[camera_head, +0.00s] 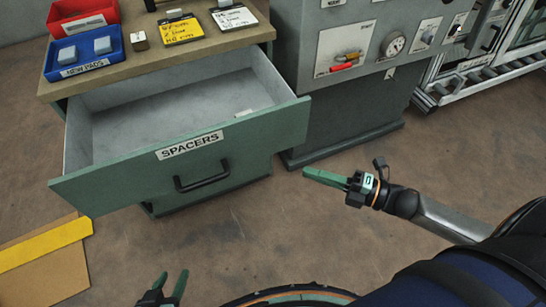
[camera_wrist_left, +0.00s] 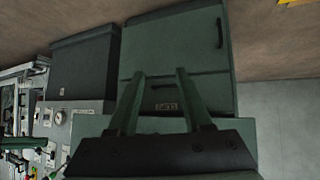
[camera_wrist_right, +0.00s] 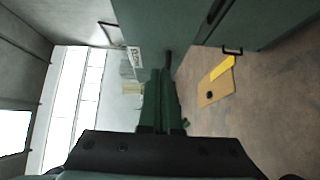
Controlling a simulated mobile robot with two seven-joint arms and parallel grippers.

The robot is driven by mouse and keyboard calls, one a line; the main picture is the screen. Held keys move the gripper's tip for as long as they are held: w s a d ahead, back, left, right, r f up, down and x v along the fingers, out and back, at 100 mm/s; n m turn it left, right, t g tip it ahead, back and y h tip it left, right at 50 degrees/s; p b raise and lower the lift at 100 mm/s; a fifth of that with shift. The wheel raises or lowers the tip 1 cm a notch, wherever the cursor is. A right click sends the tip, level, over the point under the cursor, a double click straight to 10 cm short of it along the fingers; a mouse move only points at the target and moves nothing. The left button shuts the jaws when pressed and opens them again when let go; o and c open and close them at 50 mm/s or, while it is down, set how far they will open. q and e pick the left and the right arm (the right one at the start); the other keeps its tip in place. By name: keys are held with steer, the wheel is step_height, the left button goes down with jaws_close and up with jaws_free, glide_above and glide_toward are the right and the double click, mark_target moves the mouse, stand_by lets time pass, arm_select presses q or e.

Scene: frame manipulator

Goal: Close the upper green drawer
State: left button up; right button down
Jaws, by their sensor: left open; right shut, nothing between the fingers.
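The green upper drawer (camera_head: 120,180), labelled SPACERS, is pulled far out of its cabinet in the head view.
The cabinet top (camera_head: 140,72) holds a red bin (camera_head: 70,22), a blue bin (camera_head: 52,70) with pale blocks, and labelled cards. A grey machine (camera_head: 340,100) stands right of the cabinet. A brown board with a yellow strip (camera_head: 45,243) lies on the floor at left.

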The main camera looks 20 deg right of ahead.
glide_toward(251, 144)
steer(key=a, duration=0.4)
arm_select(q)
steer(key=shift+w+a+r+t+b, duration=0.15)
steer(key=shift+w+r+t+b, duration=0.1)
steer(key=shift+w+b, duration=0.2)
steer(key=shift+w+a+r+t+b, duration=0.1)
steer(key=shift+w+r+t+b, duration=0.2)
steer(key=shift+w, duration=0.25)
arm_select(e)
steer(key=shift+w+a, duration=0.1)
steer(key=shift+w, duration=1.85)
arm_select(q)
steer(key=shift+f, duration=0.1)
